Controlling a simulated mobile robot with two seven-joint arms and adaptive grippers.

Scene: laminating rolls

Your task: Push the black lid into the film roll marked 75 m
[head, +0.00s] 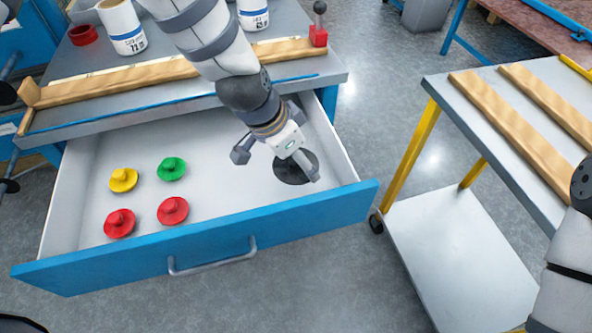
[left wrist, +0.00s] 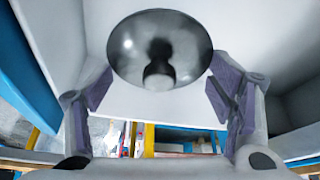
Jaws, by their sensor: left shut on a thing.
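The black lid (head: 287,172) is a dark round disc at the right end of the open drawer. My left gripper (head: 277,166) reaches down over it, with one finger on each side of its rim. In the left wrist view the lid (left wrist: 130,60) shows as a dark shiny disc with a knob, between the two fingers of my left gripper (left wrist: 160,90). A white film roll (head: 122,28) stands at the bench's left; its label seems to begin with 7, the rest unclear. Another roll (head: 253,14) stands further right, its label too small to read. My right gripper is out of view.
The blue-fronted drawer (head: 320,218) also holds a yellow lid (head: 123,180), a green lid (head: 171,169) and two red lids (head: 120,223). A wooden bar (head: 150,81) lies along the bench. A cart (head: 455,98) with wooden bars stands right.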

